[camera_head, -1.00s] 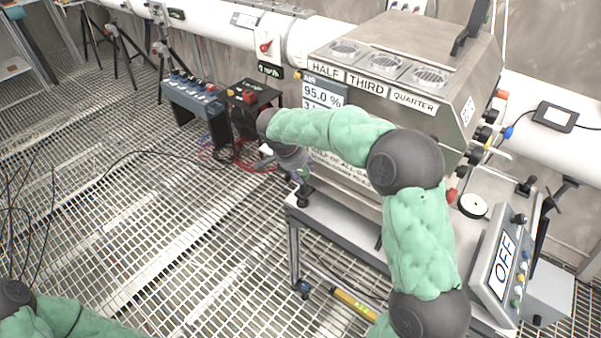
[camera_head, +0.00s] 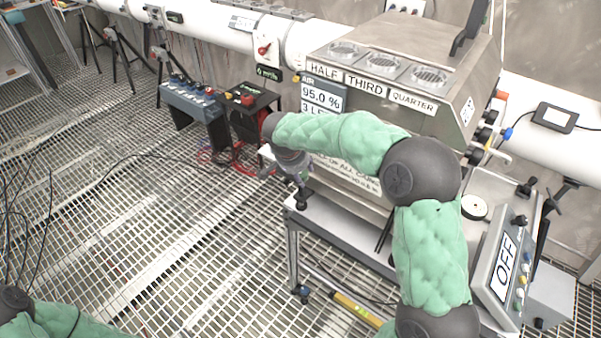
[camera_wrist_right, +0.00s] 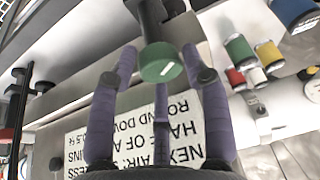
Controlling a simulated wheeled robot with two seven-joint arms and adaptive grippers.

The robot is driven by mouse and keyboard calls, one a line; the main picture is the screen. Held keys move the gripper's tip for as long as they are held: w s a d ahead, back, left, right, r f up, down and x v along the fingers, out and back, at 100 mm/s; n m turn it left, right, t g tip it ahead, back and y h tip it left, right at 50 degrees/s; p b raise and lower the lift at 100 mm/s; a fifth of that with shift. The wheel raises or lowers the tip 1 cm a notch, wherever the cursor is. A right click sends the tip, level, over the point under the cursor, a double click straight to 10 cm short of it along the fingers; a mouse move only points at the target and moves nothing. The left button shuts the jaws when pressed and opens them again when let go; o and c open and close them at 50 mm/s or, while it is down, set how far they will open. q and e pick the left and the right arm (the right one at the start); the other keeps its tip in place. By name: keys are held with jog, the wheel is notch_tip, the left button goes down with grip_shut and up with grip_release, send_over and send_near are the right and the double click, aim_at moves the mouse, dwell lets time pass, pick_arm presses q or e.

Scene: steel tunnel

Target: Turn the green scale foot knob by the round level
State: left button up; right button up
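A dark knob with a green round end (camera_wrist_right: 160,65) hangs at the top centre of the right wrist view. My right gripper (camera_wrist_right: 161,55) has its purple fingers spread, with two tips at the left and right of the green end and a third finger below it. A thin gap seems to show on each side; firm contact is not visible. In the head view my right gripper (camera_head: 300,180) is at the near left corner of the bench, small and partly hidden. A white round disc (camera_head: 474,207) lies on the bench at right; I cannot tell if it is the level. My left gripper is out of view.
A steel machine (camera_head: 400,60) with a label panel stands behind my right arm. An OFF panel (camera_head: 502,262) is at the right. A blue switch box (camera_head: 193,100) and a black box (camera_head: 252,97) stand at the back. Grating floor (camera_head: 190,230) is open at left.

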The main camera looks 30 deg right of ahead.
jog(key=shift+o, duration=0.9)
jog(key=shift+w+d+r, duration=0.15)
jog(key=shift+w+r, duration=0.1)
jog(key=shift+r, duration=0.05)
jog(key=shift+f, duration=0.15)
jog(key=shift+s, duration=0.1)
jog(key=v, duration=1.2)
